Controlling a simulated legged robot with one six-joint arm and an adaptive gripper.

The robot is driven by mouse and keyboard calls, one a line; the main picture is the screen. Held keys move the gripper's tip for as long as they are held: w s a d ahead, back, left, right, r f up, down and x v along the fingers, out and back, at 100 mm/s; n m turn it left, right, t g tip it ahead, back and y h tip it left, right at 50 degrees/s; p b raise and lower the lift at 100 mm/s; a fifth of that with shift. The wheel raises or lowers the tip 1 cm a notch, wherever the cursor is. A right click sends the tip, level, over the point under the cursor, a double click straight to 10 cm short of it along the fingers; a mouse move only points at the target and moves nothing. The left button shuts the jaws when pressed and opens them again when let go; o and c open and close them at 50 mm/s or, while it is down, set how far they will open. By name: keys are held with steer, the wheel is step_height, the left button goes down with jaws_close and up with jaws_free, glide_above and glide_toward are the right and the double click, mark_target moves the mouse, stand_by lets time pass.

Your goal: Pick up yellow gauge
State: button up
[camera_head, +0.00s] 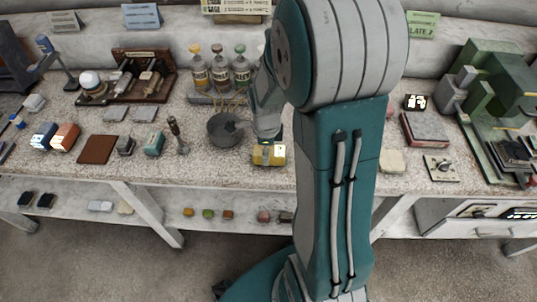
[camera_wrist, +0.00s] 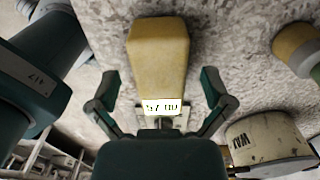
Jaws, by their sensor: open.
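The yellow gauge (camera_head: 269,155) lies at the front edge of the bench in the head view. In the wrist view the yellow gauge (camera_wrist: 158,50) is a blocky body with a lit display reading about 57.00 at its lower end. My gripper (camera_wrist: 160,78) is open, with one dark finger on each side of the gauge and visible gaps between them. In the head view my gripper (camera_head: 268,134) is just above and behind the gauge, and its fingers are partly hidden.
A grey pot (camera_head: 226,129) stands just left of the gauge. In the wrist view a pale pot labelled WAX (camera_wrist: 265,145) is close to the right finger. A metal-topped tool (camera_head: 177,135) stands further left. A pale block (camera_head: 391,161) lies right of my arm.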

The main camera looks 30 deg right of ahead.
steer(key=shift+f, duration=0.45)
steer(key=shift+d, duration=0.1)
steer(key=shift+c, duration=0.3)
steer(key=c, duration=1.3)
steer(key=shift+o, duration=0.2)
steer(key=shift+r, duration=0.1)
